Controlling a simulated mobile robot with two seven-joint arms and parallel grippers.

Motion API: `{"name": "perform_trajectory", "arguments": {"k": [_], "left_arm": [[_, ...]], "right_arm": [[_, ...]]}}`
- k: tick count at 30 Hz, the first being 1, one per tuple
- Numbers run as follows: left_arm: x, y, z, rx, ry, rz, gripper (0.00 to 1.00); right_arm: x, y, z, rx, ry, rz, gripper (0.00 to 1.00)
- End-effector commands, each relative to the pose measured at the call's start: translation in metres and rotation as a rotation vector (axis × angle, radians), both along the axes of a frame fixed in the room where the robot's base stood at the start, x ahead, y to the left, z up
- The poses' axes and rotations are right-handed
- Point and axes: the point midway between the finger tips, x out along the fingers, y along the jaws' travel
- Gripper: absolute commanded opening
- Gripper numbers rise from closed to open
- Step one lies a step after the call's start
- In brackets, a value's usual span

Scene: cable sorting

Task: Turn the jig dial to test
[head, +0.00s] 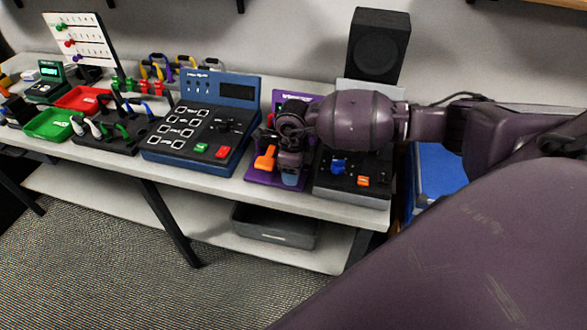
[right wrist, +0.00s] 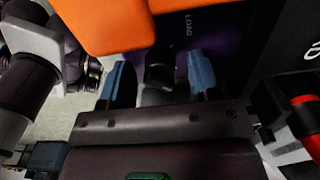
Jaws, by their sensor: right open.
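The purple jig (head: 262,180) stands on the bench, right of the blue test panel. It carries an orange lever or clamp (head: 265,158), which fills the upper left of the right wrist view (right wrist: 115,22). A black knob, seemingly the dial (right wrist: 160,65), shows below the word LOAD on the jig. My right gripper (head: 290,180) is over the jig and hides the dial in the head view. Its two blue fingertips (right wrist: 159,78) are apart, one on each side of the knob; I cannot tell whether they touch it. My left gripper is not in view.
The blue keypad panel (head: 222,141) is close on the left. A dark box with a blue knob (head: 338,166) and orange switch (head: 362,181) is close on the right. A black speaker (head: 379,43) stands behind. Trays and cables fill the bench's left.

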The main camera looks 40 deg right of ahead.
Motion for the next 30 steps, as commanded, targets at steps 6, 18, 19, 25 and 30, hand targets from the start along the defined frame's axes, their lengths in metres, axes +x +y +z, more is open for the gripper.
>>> {"name": "perform_trajectory", "arguments": {"k": [6, 18, 19, 25, 30], "left_arm": [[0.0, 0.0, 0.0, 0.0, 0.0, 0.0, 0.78], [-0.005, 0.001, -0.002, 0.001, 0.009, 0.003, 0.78], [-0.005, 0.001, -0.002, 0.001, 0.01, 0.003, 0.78], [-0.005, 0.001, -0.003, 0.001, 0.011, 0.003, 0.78], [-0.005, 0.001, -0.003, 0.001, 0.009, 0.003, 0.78]], "right_arm": [[0.0, 0.0, 0.004, 0.001, -0.001, 0.001, 0.57], [0.001, 0.0, 0.069, -0.001, -0.003, 0.0, 0.57], [0.001, 0.0, 0.074, 0.0, -0.003, 0.0, 0.57], [0.0, 0.0, 0.099, 0.001, -0.001, 0.001, 0.57], [0.0, 0.0, 0.107, -0.001, -0.001, 0.0, 0.57]]}}
